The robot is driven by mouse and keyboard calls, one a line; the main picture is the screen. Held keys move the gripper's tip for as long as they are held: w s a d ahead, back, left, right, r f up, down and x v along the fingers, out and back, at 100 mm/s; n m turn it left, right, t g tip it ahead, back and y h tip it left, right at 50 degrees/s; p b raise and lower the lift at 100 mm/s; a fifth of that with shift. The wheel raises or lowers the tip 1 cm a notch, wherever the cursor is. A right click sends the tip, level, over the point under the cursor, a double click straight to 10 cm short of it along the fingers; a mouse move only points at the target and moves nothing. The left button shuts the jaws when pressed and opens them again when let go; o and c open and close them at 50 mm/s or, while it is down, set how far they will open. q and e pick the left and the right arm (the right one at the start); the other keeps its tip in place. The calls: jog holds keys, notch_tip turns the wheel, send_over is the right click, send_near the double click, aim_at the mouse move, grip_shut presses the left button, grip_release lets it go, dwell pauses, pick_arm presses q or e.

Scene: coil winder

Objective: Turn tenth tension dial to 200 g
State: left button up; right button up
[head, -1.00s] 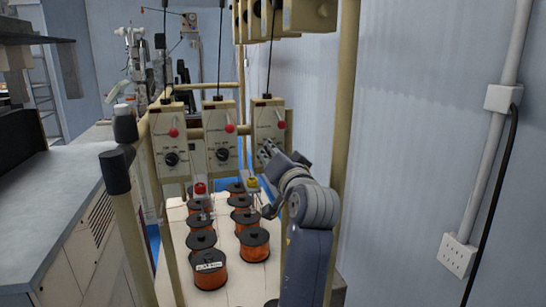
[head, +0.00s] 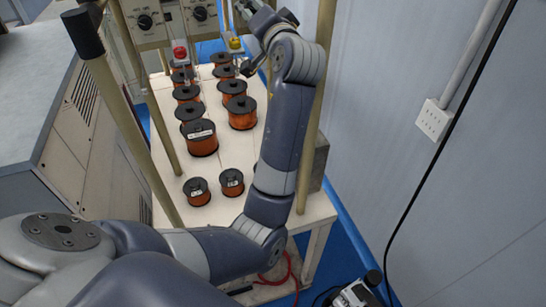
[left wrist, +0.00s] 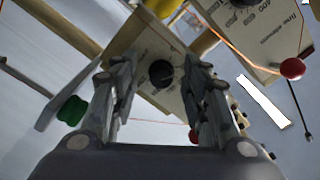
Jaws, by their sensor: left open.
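In the left wrist view, a black round dial (left wrist: 162,73) sits on a cream tension panel (left wrist: 134,47) with printed markings. My left gripper (left wrist: 160,80) is open, with one finger on each side of the dial. I cannot tell whether the fingers touch it, and the setting is unreadable. In the head view, my left gripper (head: 248,8) is at the top edge, in front of the rightmost panel, which is mostly hidden or cut off. Two other black dials, one at the left (head: 144,21) and one in the middle (head: 199,13), show on their panels. My right gripper is not in view.
Several copper wire spools (head: 200,138) stand on the white table (head: 222,160) below the panels. Cream posts (head: 316,110) frame the rack. A wall stands at the right.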

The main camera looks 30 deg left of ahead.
pick_arm(q)
jog(key=m+p, duration=0.2)
jog(key=m, duration=0.2)
jog(key=s+d+m+p, duration=0.1)
jog(key=m+p, duration=0.1)
jog(key=m, duration=0.3)
jog(key=m+p, duration=0.2)
jog(key=m, duration=0.2)
jog(key=shift+s+d+f+m+p, duration=0.1)
jog(key=shift+s+d+m+p, duration=0.2)
jog(key=shift+m, duration=0.1)
jog(key=b+v, duration=0.3)
jog(key=v, duration=0.6)
jog(key=s+d+f+n+g+h, duration=0.1)
jog(key=f+h, duration=0.3)
jog(key=f, duration=1.2)
jog(key=s+d+f+n+g+h, duration=0.2)
jog(key=s+f+n+h, duration=0.1)
jog(key=f, duration=1.3)
jog(key=shift+s+d+h+b, duration=0.35)
jog(key=shift+s+h+b, duration=0.1)
jog(key=shift+s+h, duration=0.3)
jog(key=shift+w+f, duration=0.1)
